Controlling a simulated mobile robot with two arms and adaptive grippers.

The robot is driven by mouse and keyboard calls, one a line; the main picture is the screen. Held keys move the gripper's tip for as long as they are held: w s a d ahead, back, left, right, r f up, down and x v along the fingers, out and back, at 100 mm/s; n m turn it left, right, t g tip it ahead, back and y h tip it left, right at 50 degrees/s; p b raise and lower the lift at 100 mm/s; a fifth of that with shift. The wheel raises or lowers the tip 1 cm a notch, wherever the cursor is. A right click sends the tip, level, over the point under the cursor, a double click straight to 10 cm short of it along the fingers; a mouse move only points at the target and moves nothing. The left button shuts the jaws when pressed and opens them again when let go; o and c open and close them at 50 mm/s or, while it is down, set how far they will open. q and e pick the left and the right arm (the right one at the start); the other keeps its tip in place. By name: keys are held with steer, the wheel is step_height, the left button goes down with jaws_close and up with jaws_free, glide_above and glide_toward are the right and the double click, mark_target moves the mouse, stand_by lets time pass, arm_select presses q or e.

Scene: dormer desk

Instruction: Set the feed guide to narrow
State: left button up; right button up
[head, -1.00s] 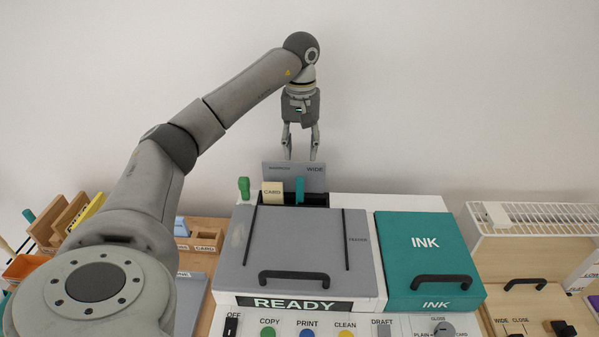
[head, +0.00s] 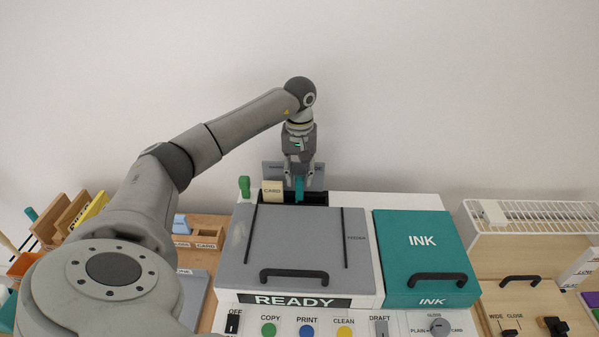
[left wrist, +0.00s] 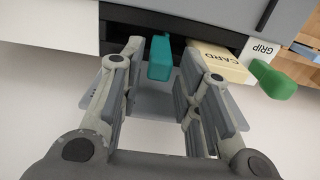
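The feed guide is a teal upright tab (head: 299,191) in the dark slot at the back of the grey printer lid. It also shows in the left wrist view (left wrist: 160,58). My left gripper (head: 299,179) points down over it, open, with one finger on each side of the tab. In the left wrist view, gaps show between the tab and both fingers. The grey plate (head: 272,178) behind carries the guide's labels, now largely hidden by the gripper. A cream CARD block (head: 272,191) stands just left of the tab. My right gripper is out of view.
A green knob (head: 244,186) stands left of the CARD block, and it is at the right in the left wrist view (left wrist: 272,78). The grey lid (head: 300,245) and teal INK cover (head: 424,255) lie in front. A white rack (head: 530,215) is at the right.

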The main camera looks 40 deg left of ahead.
arm_select(q)
jaws_close()
steer(key=shift+s+a+b, duration=0.45)
steer(key=shift+s+a, duration=0.65)
steer(key=shift+a, duration=0.3)
steer(key=shift+c, duration=0.3)
jaws_free()
steer(key=shift+d, duration=0.1)
steer(key=o, duration=0.4)
steer(key=shift+o, duration=0.2)
